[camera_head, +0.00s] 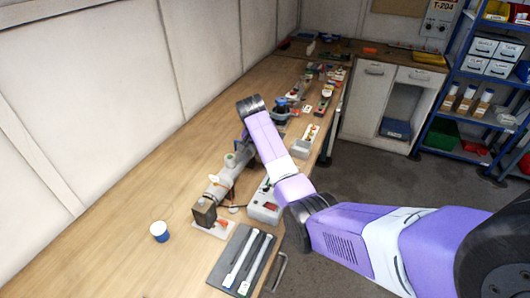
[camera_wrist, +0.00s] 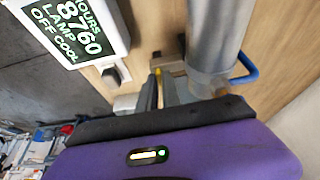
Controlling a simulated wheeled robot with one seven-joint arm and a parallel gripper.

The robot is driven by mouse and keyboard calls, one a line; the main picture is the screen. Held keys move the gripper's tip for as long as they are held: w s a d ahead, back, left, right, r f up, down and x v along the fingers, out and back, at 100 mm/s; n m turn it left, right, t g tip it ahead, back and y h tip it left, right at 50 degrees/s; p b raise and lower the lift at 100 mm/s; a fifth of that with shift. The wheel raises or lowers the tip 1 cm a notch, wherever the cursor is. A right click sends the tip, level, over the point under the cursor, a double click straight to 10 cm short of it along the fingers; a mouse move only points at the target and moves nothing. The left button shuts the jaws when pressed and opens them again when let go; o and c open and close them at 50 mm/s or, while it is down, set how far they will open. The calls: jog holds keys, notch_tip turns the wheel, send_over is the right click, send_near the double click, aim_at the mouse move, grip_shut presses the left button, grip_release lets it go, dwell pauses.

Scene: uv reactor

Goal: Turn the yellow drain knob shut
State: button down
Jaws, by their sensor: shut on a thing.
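The yellow drain knob (camera_wrist: 158,72) shows in the wrist view as a small yellow patch between the dark fingertips of my gripper (camera_wrist: 165,87). My gripper is shut on it, and the fingers hide most of it. The knob sits beside a grey metal cylinder of the reactor (camera_wrist: 213,40), which has a blue lever (camera_wrist: 244,70) on its right. In the head view, the grey reactor body (camera_head: 222,182) lies along the bench, with my arm reaching over its far end. The knob cannot be made out there. How far the knob is turned cannot be told.
A display box (camera_wrist: 75,30) reading 8760 hours, lamp off, cool stands close left of my gripper. In the head view, a blue-and-white cup (camera_head: 159,232) and a dark tray with white tubes (camera_head: 232,248) are near the front. The bench's left side is clear.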

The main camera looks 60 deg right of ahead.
jog(key=shift+r+m, duration=0.15)
jog(key=shift+m, duration=0.15)
jog(key=c, duration=1.5)
grip_release()
jog(key=shift+c, duration=0.2)
jog(key=b+v, duration=0.1)
jog(key=v, duration=0.6)
jog(key=shift+r+b, duration=0.3)
jog(key=shift+s+a, duration=0.1)
jog(key=shift+a, duration=0.05)
